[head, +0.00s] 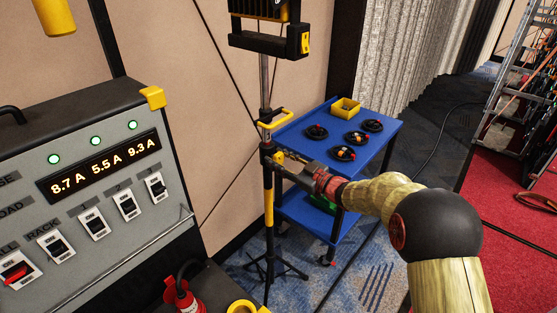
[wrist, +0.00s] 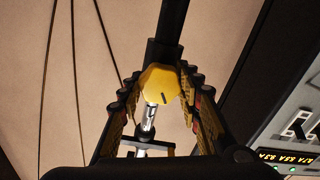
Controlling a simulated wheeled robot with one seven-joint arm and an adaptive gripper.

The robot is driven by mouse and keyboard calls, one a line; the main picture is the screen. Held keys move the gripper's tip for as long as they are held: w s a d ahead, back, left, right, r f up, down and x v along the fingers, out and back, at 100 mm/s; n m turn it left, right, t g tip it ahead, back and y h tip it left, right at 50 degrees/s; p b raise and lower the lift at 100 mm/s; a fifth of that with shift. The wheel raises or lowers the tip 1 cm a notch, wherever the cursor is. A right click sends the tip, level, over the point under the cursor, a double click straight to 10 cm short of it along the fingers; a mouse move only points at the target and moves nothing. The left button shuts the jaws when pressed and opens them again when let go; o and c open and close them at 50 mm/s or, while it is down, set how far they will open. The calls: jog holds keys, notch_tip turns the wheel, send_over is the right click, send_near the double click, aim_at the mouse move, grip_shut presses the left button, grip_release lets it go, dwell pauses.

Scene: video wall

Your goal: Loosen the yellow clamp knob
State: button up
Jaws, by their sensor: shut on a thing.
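The yellow clamp knob (wrist: 158,82) sits in the middle of the wrist view, at the end of a black collar on the stand pole, with a dark mark on its face. My gripper (head: 279,158) reaches the pole of the tripod stand (head: 268,207) from the right. Its two ribbed fingers are on either side of the knob and are shut on it. The stand is upright and carries a black and yellow work lamp (head: 272,36) on top.
A blue cart (head: 302,137) with several coiled black cables and a yellow bin (head: 345,108) stands just behind my gripper. A power panel (head: 75,185) with switches fills the left. A ladder (head: 515,75) stands at the far right. Carpet right of the cart is fairly open.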

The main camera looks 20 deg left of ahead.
jog(key=o, duration=1.2)
jog(key=shift+c, duration=0.2)
jog(key=shift+d, duration=0.15)
jog(key=v, duration=1.1)
jog(key=shift+s+d, duration=0.2)
jog(key=shift+d, duration=0.1)
